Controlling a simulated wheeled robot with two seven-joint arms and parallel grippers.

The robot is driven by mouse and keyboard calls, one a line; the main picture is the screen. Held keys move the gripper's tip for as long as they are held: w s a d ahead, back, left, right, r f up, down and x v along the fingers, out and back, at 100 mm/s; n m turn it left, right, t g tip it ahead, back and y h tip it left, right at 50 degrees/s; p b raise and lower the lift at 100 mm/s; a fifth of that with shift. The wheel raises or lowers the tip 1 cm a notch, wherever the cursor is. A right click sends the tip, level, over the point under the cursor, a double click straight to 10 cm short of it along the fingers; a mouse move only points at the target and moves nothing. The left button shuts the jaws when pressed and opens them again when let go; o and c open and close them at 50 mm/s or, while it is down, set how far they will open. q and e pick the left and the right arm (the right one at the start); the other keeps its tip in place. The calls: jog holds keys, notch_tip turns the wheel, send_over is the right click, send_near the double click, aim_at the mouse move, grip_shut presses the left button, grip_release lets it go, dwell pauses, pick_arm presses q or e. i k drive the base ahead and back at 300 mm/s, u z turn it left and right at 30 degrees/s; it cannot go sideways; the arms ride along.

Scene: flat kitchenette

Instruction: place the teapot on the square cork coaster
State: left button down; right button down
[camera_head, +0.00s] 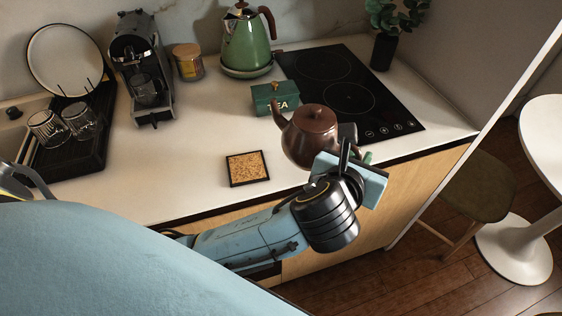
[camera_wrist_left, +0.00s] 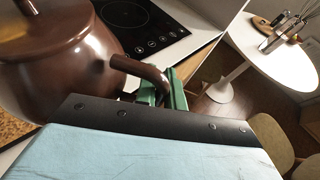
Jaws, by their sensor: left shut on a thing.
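The brown teapot (camera_head: 310,135) is to the right of the square cork coaster (camera_head: 247,168), near the counter's front edge, with its spout toward the left. My left gripper (camera_head: 362,158) is shut on the teapot's handle at the right side. In the left wrist view the green fingers (camera_wrist_left: 163,92) are around the brown handle, and the teapot body (camera_wrist_left: 62,68) fills the left side. I cannot tell whether the teapot's base touches the counter. The coaster lies flat and bare, with a dark rim. My right gripper is not in view.
A green tea box (camera_head: 275,98) stands just behind the teapot. The black cooktop (camera_head: 350,92) is behind and right. A green kettle (camera_head: 246,42), an amber jar (camera_head: 188,62), a coffee machine (camera_head: 140,70) and a rack with glasses (camera_head: 75,140) stand further back and left. Counter around the coaster is clear.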

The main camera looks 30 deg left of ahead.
aim_at(245, 167)
jog(key=z, duration=1.95)
jog(key=i, duration=1.7)
jog(key=u, duration=3.65)
jog(key=i, duration=0.5)
jog(key=u, duration=0.05)
